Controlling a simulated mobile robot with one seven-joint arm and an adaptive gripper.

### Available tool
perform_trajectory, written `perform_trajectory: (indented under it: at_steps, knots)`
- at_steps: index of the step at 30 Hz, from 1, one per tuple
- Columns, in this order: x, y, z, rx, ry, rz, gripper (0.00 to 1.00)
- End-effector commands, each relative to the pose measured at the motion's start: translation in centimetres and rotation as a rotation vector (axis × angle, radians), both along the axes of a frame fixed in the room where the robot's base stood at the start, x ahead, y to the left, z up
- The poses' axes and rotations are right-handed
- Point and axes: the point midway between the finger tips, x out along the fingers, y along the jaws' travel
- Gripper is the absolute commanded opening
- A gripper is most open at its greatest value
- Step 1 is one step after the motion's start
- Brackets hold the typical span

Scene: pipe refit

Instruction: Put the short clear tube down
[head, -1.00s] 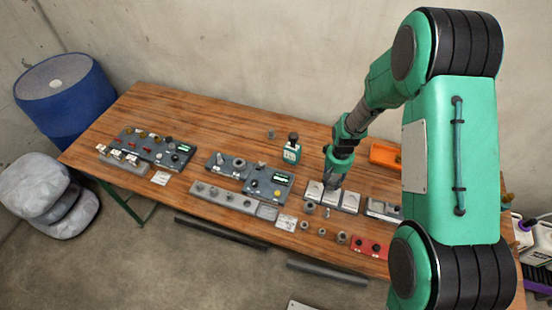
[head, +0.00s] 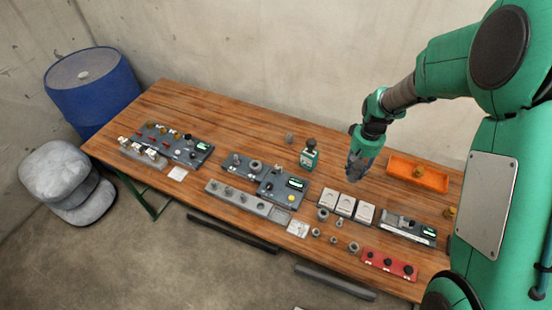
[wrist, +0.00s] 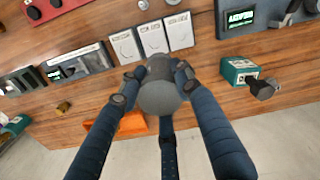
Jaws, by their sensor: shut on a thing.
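My gripper (head: 357,168) is in the air over the table, behind the row of white labelled pads (head: 345,204). In the wrist view its fingers (wrist: 160,85) close around a grey, rounded, slightly see-through piece, which I take for the short clear tube (wrist: 161,98). The fingers cover its sides, and its far end is hidden. In the head view the tube is hard to tell from the fingertips. The pads also show in the wrist view (wrist: 152,38), beyond the fingertips, with their tops looking bare.
An orange tray (head: 418,174) lies right of my gripper. A green device with a dark knob (head: 309,154) stands to its left. A grey unit with a display (head: 408,228), a red block (head: 389,264) and several small fittings lie near the front edge.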

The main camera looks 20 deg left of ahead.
Motion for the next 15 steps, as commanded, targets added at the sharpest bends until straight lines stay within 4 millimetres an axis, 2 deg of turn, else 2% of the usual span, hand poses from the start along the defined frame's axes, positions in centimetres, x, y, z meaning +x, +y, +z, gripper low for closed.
perform_trajectory:
  at_steps: [4, 15]
  knots:
    - [0.1, 0.0, 1.7, 0.001, -0.003, 0.001, 0.06]
    - [2.9, 4.0, 1.5, 0.000, -0.001, 0.162, 0.06]
